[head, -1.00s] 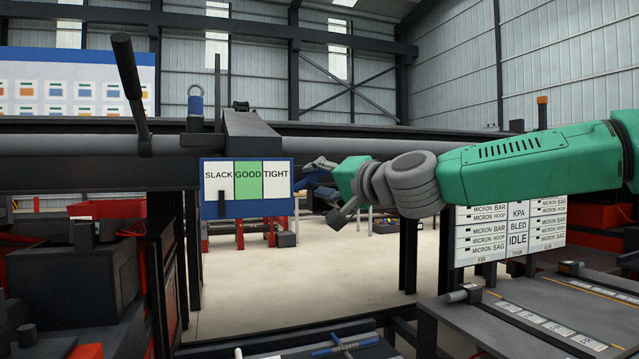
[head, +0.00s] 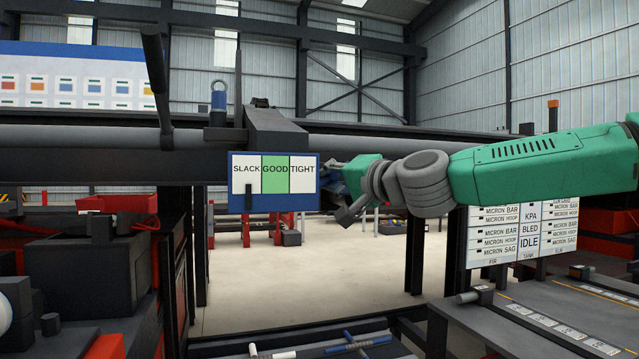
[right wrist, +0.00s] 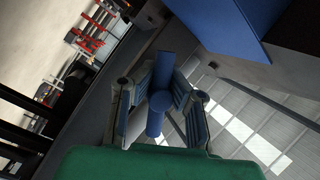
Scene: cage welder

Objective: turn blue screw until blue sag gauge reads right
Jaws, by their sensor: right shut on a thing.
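The blue sag gauge (head: 233,203) hangs below the grey beam in the head view, with SLACK, GOOD and TIGHT panels. Its small dark pointer (head: 247,189) stands in the SLACK panel. My right gripper (head: 330,176) is just right of the gauge. In the right wrist view, my right gripper (right wrist: 157,100) is shut on the blue screw (right wrist: 156,122), whose blue crossed bars show between the fingers. In the head view the screw is too small and covered to make out clearly. A blue panel (right wrist: 205,22) is close beyond the fingers. My left gripper is not in view.
A grey pipe and beam (head: 80,137) run across above the gauge, with a dark lever (head: 157,75) at left. A white status board (head: 520,232) stands at right. A blue-barred tool (head: 358,343) lies low in front. Open floor shows beneath the gauge.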

